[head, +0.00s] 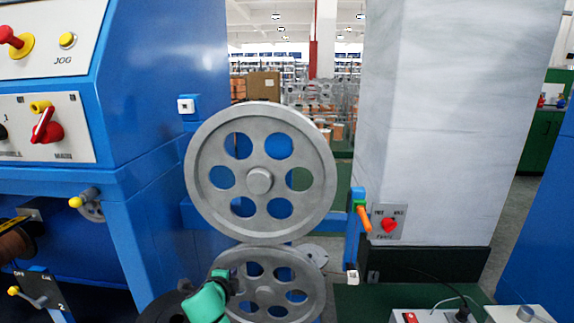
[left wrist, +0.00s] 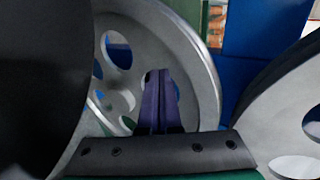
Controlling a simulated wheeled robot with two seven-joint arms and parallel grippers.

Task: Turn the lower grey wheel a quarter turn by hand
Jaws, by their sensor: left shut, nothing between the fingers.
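The lower grey wheel (head: 265,296) stands upright below the larger upper grey wheel (head: 260,181) in the head view. It has round holes around a hub, and its bottom is cut off by the frame. My left gripper (head: 222,276), on a green wrist, is at the lower wheel's left side, over its rim. Its dark fingers (left wrist: 160,90) are shut and empty in the left wrist view, with a holed grey wheel behind them and another grey wheel at the right. I cannot tell whether the fingers touch the wheel. My right gripper is not in view.
A blue machine with a control panel (head: 45,128) and red knobs fills the left. A grey pillar (head: 440,120) stands at the right. An orange handle (head: 364,218) sticks out right of the wheels. Boxes with a cable (head: 436,315) sit at lower right.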

